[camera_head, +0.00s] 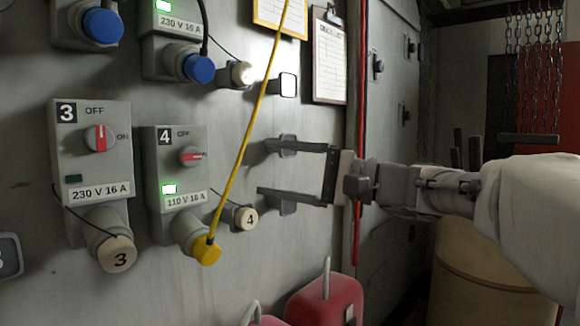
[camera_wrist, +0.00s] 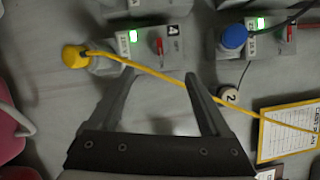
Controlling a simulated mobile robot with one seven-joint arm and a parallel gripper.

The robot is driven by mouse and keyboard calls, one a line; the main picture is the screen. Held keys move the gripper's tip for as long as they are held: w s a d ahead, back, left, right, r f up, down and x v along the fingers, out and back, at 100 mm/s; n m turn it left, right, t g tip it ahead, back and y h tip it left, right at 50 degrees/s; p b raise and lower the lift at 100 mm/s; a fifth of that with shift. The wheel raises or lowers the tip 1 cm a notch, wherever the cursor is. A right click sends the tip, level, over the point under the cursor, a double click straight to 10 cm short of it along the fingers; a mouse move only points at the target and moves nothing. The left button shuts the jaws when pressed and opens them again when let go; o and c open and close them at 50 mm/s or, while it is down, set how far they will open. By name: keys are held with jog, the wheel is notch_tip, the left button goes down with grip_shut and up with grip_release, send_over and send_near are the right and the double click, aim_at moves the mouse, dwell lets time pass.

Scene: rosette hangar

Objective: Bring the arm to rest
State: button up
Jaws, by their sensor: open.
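My gripper (camera_head: 272,169) is open and empty, reaching in from the right in front of the grey panel wall. Its two fingers point left toward socket box 4 (camera_head: 174,143), with a gap between them and the box. In the wrist view the open fingers (camera_wrist: 155,85) frame bare panel and the yellow cable (camera_wrist: 180,84), which runs behind them. A yellow plug (camera_head: 207,251) sits in the socket of box 4. That box has a lit green lamp and a red switch. My arm stretches out from the right edge.
Box 3 (camera_head: 92,150) with a capped socket stands at the left. Blue plugs (camera_head: 198,68) are above. A clipboard (camera_head: 329,58) hangs behind my gripper near a red vertical line. Red canisters (camera_head: 327,301) stand below, and a beige barrel (camera_head: 480,285) is under my arm.

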jog(key=shift+v, duration=1.05)
jog(key=shift+s+f, duration=0.1)
jog(key=s+f+n+g+h, duration=0.1)
jog(key=s+f+h, duration=0.3)
jog(key=s+f, duration=0.3)
jog(key=s+f+n+h, duration=0.1)
jog(key=s+f+h, duration=0.3)
jog(key=f, duration=0.5)
jog(key=s+d+f+n+t+h, duration=0.1)
jog(key=s+d+f+n+h, duration=0.3)
jog(key=s+d+f+h, duration=0.85)
notch_tip(320, 180, up, 21)
jog(key=w+d+y+p, duration=0.2)
jog(key=p, duration=1.9)
jog(key=shift+p, duration=0.3)
jog(key=shift+r+y, duration=0.15)
jog(key=shift+y, duration=0.1)
